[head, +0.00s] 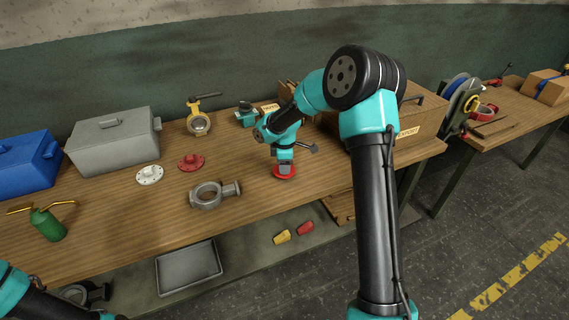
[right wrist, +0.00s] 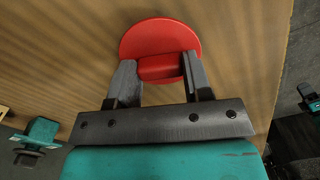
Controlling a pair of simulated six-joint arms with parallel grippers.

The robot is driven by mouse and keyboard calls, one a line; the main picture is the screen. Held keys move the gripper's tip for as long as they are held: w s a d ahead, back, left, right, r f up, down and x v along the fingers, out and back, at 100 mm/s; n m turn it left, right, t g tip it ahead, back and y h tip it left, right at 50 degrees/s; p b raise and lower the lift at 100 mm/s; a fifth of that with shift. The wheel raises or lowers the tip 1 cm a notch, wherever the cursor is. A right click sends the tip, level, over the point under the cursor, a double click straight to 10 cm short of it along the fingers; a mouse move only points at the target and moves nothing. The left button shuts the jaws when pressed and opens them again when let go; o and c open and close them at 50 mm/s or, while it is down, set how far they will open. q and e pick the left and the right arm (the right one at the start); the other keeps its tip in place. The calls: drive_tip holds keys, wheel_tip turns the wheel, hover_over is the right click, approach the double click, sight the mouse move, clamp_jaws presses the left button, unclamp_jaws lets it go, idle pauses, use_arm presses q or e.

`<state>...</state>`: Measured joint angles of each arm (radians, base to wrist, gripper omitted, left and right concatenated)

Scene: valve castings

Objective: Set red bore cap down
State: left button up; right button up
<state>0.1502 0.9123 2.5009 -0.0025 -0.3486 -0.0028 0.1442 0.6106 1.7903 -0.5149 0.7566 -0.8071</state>
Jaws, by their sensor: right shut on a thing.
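The red bore cap (head: 285,174) is a round disc with a raised grip block. My right gripper (head: 285,164) points down and is shut on the block, with the disc below the fingers. In the right wrist view the cap (right wrist: 158,36) shows between the two fingers of the gripper (right wrist: 160,72), over wood grain. The cap is at or very close to the bench top; I cannot tell whether it touches. Part of my left arm shows at the bottom left, but its gripper is out of view.
A wooden crate (head: 420,122) is at right.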

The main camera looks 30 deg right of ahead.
drive_tip(key=shift+f, duration=0.25)
idle(0.3)
drive_tip(key=o, duration=1)
drive_tip(key=shift+c, duration=0.2)
drive_tip(key=shift+r, duration=0.1)
wheel_tip(320, 180, up, 17)
idle(0.6)
